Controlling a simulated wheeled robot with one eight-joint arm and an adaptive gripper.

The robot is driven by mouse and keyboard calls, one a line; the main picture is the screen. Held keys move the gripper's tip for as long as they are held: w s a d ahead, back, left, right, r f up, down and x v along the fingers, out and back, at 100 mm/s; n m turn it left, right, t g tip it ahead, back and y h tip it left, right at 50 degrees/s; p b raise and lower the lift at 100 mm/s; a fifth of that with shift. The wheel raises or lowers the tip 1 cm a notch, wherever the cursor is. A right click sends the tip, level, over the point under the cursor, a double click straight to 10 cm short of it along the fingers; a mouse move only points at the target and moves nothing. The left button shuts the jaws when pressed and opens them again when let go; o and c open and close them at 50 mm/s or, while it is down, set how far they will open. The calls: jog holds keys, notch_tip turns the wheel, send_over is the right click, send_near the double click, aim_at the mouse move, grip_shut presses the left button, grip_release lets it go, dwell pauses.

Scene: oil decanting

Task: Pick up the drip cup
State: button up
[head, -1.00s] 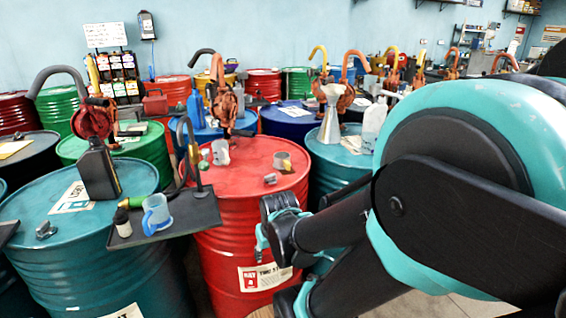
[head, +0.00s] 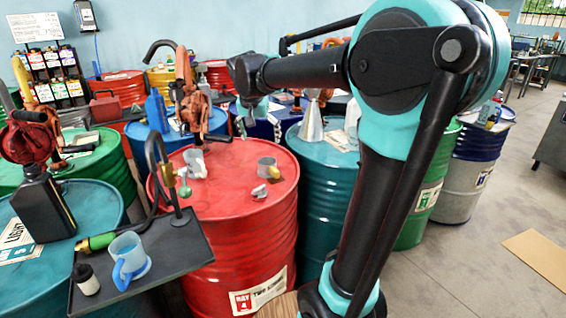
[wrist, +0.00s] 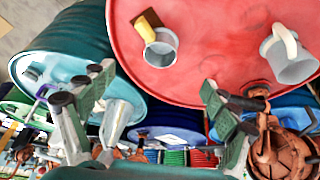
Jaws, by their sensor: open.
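A small grey cup (head: 267,166) with a yellowish handle stands upright on top of the red drum (head: 222,175); it looks like the drip cup. In the wrist view the cup (wrist: 162,50) is above the gap between the fingertips, its yellow handle towards the top. A larger pale grey jug (head: 195,163) with a handle stands left of it on the same drum and also shows in the wrist view (wrist: 292,62). My gripper (wrist: 158,82) is open and empty, its fingers spread apart. In the head view my gripper (head: 244,118) hangs above the drum's back edge, apart from the cup.
A small metal fitting (head: 259,191) lies in front of the cup. A red hand pump (head: 195,115) rises at the drum's back. A metal funnel (head: 312,122) stands on the teal drum at right. A dark tray (head: 170,248) with a blue mug (head: 127,257) is front left.

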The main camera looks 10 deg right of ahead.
aim_at(266, 162)
jog(key=x, duration=1.2)
jog(key=shift+w+d+r, duration=0.2)
jog(key=shift+w+d, duration=0.05)
jog(key=shift+w, duration=0.1)
jog(key=shift+w+a+x, duration=0.1)
jog(key=shift+w+x, duration=0.05)
jog(key=shift+x, duration=1.15)
jog(key=shift+w+a+x, duration=0.1)
jog(key=shift+x, duration=1.2)
jog(key=c, duration=1.3)
jog(key=shift+r, duration=0.1)
